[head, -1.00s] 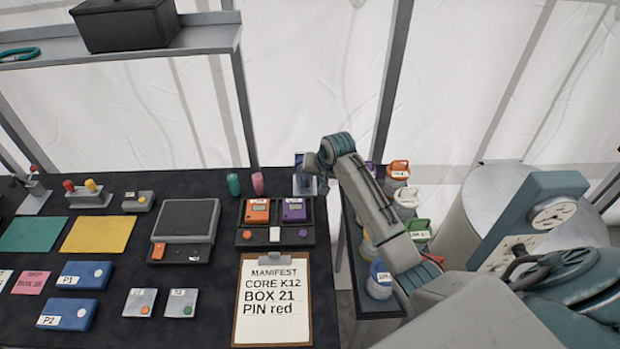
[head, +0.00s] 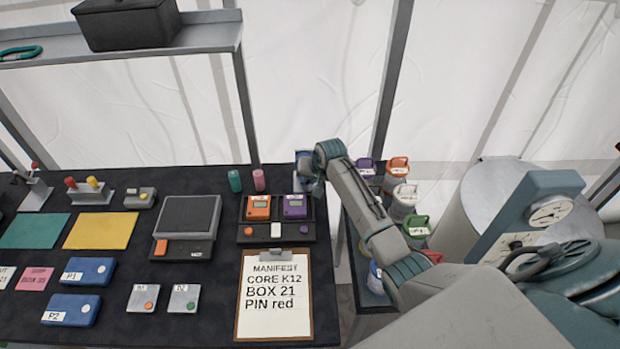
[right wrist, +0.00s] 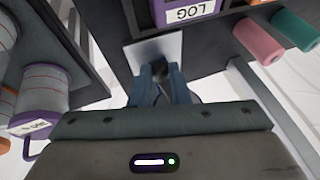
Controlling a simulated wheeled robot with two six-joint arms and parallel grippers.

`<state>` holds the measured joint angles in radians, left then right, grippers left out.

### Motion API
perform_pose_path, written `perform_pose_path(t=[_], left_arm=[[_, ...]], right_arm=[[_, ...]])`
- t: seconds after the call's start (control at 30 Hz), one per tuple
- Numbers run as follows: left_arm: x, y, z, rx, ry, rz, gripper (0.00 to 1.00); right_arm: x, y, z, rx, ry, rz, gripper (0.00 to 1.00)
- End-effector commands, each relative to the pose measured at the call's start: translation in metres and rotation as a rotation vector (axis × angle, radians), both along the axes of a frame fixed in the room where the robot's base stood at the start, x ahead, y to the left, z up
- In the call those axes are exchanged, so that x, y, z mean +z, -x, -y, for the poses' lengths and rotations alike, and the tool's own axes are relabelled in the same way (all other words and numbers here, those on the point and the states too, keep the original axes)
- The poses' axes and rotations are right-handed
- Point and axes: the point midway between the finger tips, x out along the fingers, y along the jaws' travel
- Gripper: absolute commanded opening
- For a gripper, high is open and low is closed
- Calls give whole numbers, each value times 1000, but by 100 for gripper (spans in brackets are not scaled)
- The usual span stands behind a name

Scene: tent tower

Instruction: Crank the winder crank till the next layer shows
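A small upright grey plate stands at the back right of the dark table, just behind the orange and purple boxes; it shows in the right wrist view (right wrist: 172,45). A dark knob, which I take for the winder crank (right wrist: 160,71), stands out in front of it. My right gripper (right wrist: 161,76) has its two blue-grey fingers closed in around this knob. In the head view my right gripper (head: 308,178) is at the same spot, partly hidden by its own wrist. No layer or winding is visible there. My left gripper is not in view.
The purple LOG box (head: 295,206) and orange box (head: 258,207) stand close to my right gripper. A green cylinder (head: 235,181) and pink cylinder (head: 258,180) are left of it. Lidded jars (head: 404,200) crowd the side shelf under my right arm. A clipboard (head: 275,300) lies in front.

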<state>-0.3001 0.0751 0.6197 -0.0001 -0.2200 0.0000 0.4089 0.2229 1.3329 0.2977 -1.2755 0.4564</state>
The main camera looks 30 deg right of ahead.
Motion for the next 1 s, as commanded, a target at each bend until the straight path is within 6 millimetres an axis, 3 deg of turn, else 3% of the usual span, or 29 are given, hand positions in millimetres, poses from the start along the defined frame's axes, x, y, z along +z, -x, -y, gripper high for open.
perform_pose_path(t=[0.27,0.53,1.0], left_arm=[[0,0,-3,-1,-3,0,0],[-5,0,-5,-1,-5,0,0],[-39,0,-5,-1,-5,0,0]], right_arm=[[-1,0,0,-1,-40,18,0],[-5,0,-1,-3,-190,90,0],[-10,-3,-7,-2,-478,231,0]])
